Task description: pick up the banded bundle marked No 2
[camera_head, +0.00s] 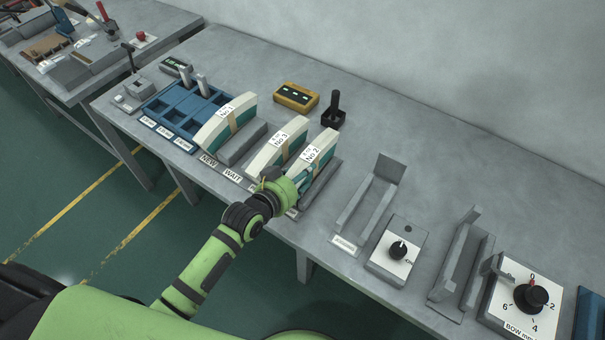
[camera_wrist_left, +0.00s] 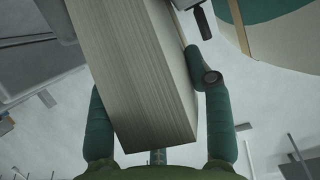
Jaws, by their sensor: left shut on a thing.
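The banded bundle marked No 2 (camera_head: 321,150) is a thick, curved stack of pale sheets with a teal part and a label. It is upright at the right end of the row of bundles. My left gripper (camera_head: 300,181) reaches it from the front edge of the bench and is shut on its near end. In the left wrist view the bundle's layered sheet edges (camera_wrist_left: 135,70) fill the space between the two green fingers (camera_wrist_left: 150,75). I cannot tell whether its underside touches the holder. My right gripper is not in view.
Bundle No 3 (camera_head: 277,147) stands close on the left, and bundle No 1 (camera_head: 226,122) stands farther left. A black-handled stand (camera_head: 333,112) and a yellow box (camera_head: 296,97) are behind. An empty grey holder (camera_head: 368,203) and a knob box (camera_head: 397,251) are to the right.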

